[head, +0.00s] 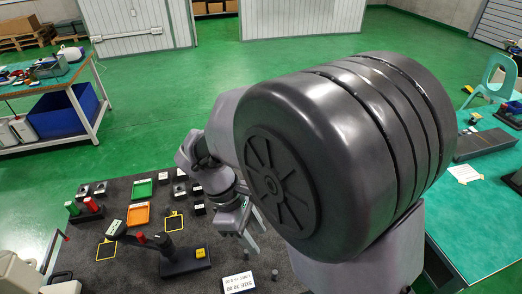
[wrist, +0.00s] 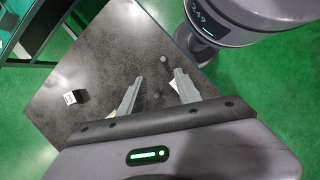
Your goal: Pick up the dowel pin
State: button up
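My gripper (head: 250,243) is open, its two fingers pointing down over the dark table near its right side. In the wrist view my gripper (wrist: 158,77) shows both fingers apart with nothing clasped between them. A small dark round piece (wrist: 157,95) shows between the fingers, on or above the table surface. A small grey cylinder (wrist: 163,59) stands just beyond the fingertips. Either may be the dowel pin; I cannot tell which. In the head view a small grey cylinder (head: 275,274) stands near the table's front, right of the size sign. My arm hides part of the table.
The dark table (head: 130,270) holds a green tray (head: 142,189), an orange tray (head: 138,214), several small black blocks, and a dark gauge stand (head: 186,261). A white sign (head: 238,282) lies at the front. A black-and-white block (wrist: 73,97) shows in the wrist view.

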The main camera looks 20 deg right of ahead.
jog(key=b, duration=0.8)
send_near(275, 272)
jog(key=x, duration=1)
jog(key=shift+f, duration=0.3)
jog(key=shift+r, duration=0.1)
jog(key=shift+c, duration=0.4)
grip_shut()
